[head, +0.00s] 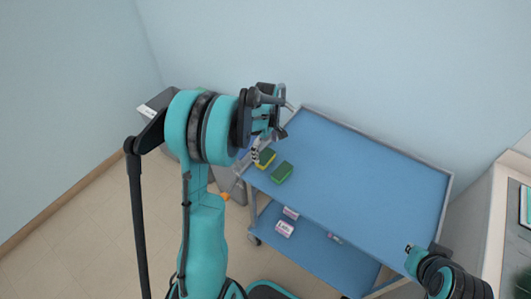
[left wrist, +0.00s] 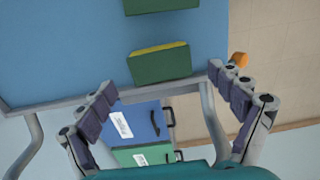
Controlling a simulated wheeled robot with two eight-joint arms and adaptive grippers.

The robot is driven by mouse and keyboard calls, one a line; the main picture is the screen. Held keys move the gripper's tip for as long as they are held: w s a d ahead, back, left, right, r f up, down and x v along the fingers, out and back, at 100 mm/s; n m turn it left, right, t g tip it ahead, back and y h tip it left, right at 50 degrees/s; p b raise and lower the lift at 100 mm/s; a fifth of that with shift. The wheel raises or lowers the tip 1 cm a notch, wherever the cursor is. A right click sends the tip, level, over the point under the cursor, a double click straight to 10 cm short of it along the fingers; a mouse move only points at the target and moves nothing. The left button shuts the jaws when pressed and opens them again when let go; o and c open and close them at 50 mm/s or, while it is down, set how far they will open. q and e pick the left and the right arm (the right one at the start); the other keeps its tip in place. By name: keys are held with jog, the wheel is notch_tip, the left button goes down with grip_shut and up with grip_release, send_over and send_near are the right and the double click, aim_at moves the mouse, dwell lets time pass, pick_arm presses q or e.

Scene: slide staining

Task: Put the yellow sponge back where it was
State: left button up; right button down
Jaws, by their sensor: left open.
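A sponge with a yellow layer and a dark green layer (head: 265,158) lies near the left edge of the blue cart top. It also shows in the left wrist view (left wrist: 160,65), green face up with a yellow strip along its far side. A second, green sponge (head: 282,172) lies beside it, cut off at the top of the left wrist view (left wrist: 163,5). My left gripper (head: 283,120) is open and empty above the cart's left end. Its fingers (left wrist: 163,80) are spread either side of the nearer sponge in the picture, not visibly touching it. My right gripper (head: 412,252) is at the cart's front right; its jaws are unclear.
The blue cart top (head: 360,180) is otherwise clear, with a raised grey rim. Small pink-and-white boxes (head: 284,228) lie on its lower shelf. Blue and green drawers with black handles (left wrist: 140,125) stand beyond the left edge. An orange object (head: 225,197) is near the cart's left side.

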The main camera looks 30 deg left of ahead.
aim_at(266, 156)
pick_arm(q)
notch_tip(266, 156, up, 7)
jog(key=p, duration=0.2)
jog(key=s+d+r+m+t, duration=0.4)
jog(key=s+d+r+m, duration=0.5)
jog(key=s+d, duration=0.1)
jog(key=s+d+m+t, duration=0.3)
jog(key=s+d+m, duration=0.2)
jog(key=s+m, duration=0.3)
jog(key=shift+s+d+f, duration=0.2)
jog(key=shift+s+d, duration=0.05)
jog(key=shift+s, duration=0.25)
